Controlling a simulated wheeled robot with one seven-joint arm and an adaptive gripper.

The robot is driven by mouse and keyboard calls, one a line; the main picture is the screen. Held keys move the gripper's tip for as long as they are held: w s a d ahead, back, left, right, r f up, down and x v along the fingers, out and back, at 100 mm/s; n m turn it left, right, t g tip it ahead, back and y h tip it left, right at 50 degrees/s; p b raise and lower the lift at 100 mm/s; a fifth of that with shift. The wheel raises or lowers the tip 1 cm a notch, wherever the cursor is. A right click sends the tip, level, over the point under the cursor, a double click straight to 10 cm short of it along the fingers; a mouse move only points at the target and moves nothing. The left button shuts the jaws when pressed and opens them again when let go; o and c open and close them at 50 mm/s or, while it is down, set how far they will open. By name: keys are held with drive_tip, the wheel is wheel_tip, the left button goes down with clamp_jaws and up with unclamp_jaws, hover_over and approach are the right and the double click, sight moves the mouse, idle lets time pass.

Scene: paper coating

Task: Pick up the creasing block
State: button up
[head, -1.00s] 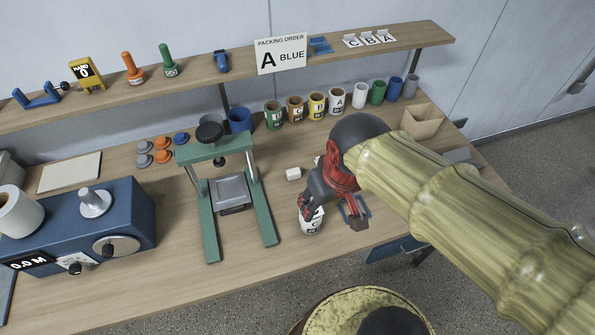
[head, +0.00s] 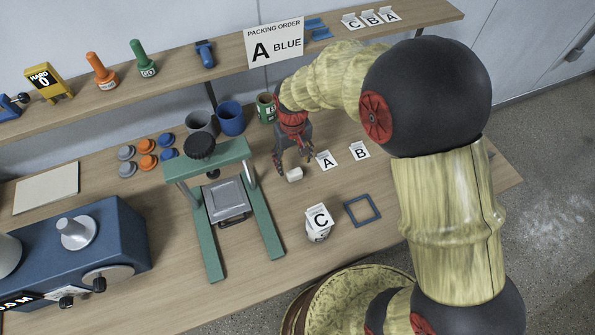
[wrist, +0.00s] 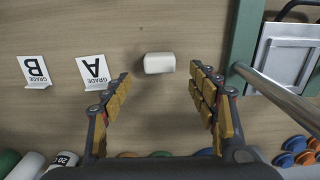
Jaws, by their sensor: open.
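The creasing block (head: 295,174) is a small white block lying on the wooden table, right of the green press. In the wrist view the block (wrist: 159,63) lies ahead of the fingertips, roughly centred between them. My gripper (head: 292,165) is above the table just behind the block. In the wrist view my gripper (wrist: 163,78) is open, with a wide empty gap between its padded fingers. The block looks apart from both fingers.
The green press (head: 213,200) stands left of the block. Grade cards A (head: 326,160) and B (head: 359,151) stand to the right. A cup with card C (head: 318,225) and a blue square frame (head: 362,209) are nearer the front. Cups (head: 231,118) stand behind.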

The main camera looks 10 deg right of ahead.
sight(295, 172)
drive_tip(key=f+b, duration=0.1)
drive_tip(key=f, duration=0.5)
drive_tip(key=shift+s+d+f+b, duration=0.1)
drive_tip(key=shift+s+f+b, duration=0.1)
drive_tip(key=shift+b, duration=0.15)
drive_tip(key=shift+r, duration=0.1)
drive_tip(key=shift+c, duration=1.1)
drive_tip(key=c, duration=0.9)
